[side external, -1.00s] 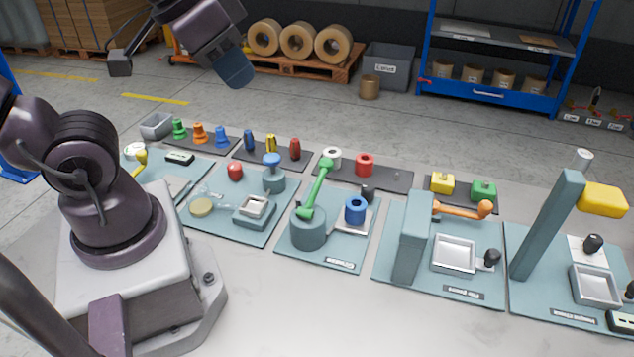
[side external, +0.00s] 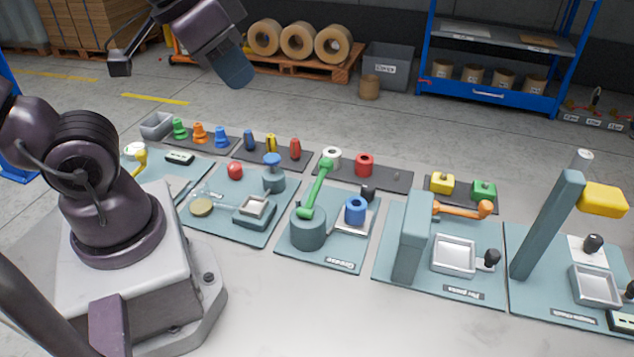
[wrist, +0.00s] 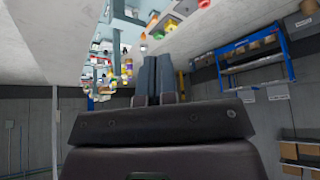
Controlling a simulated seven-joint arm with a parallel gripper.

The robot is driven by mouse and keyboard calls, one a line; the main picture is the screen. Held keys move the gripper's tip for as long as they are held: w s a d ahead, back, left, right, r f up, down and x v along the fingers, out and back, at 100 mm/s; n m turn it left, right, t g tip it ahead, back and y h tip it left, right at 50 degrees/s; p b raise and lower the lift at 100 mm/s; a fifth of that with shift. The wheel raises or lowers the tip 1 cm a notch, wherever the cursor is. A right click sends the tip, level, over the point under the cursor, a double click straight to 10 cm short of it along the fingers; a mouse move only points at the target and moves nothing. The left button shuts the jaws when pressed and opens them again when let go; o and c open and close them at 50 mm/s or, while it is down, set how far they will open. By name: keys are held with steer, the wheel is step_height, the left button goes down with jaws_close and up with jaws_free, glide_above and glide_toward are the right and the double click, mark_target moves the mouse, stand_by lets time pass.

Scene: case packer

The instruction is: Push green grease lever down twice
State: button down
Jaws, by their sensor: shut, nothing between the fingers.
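The green grease lever (side external: 316,188) slants up to the right from a round teal pot (side external: 308,230) on the grease station's plate (side external: 338,262). Its knobbed end is raised. A blue ring-shaped part (side external: 355,210) sits on a pale holder beside the pot, with a black knob behind it. My gripper (side external: 238,82) is high at the top of the side view, well above and behind the lever and apart from it. In the wrist view its two fingers (wrist: 157,75) are together with nothing between them.
To the right stand a station with an orange lever (side external: 462,210) and one with a yellow-headed post (side external: 545,225). To the left is a plate with a blue-topped plunger (side external: 273,172). Several small coloured parts line dark trays behind. The table front is clear.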

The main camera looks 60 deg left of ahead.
stand_by(0.4)
steer(key=w+a+f+n+t+h, duration=0.1)
steer(key=w+a+f+n+h, duration=0.1)
steer(key=w+f+n, duration=0.4)
steer(key=w+a+f+n+t+h, duration=0.1)
steer(key=w+a+f+n, duration=0.3)
steer(key=w+n, duration=0.5)
step_height(320, 180, down, 2)
steer(key=n+h, duration=0.1)
steer(key=n, duration=0.2)
steer(key=shift+a+f+h, duration=0.25)
steer(key=shift+a+h, duration=0.15)
glide_above(322, 168)
steer(key=shift+d+f, duration=0.1)
steer(key=shift+f, duration=4.25)
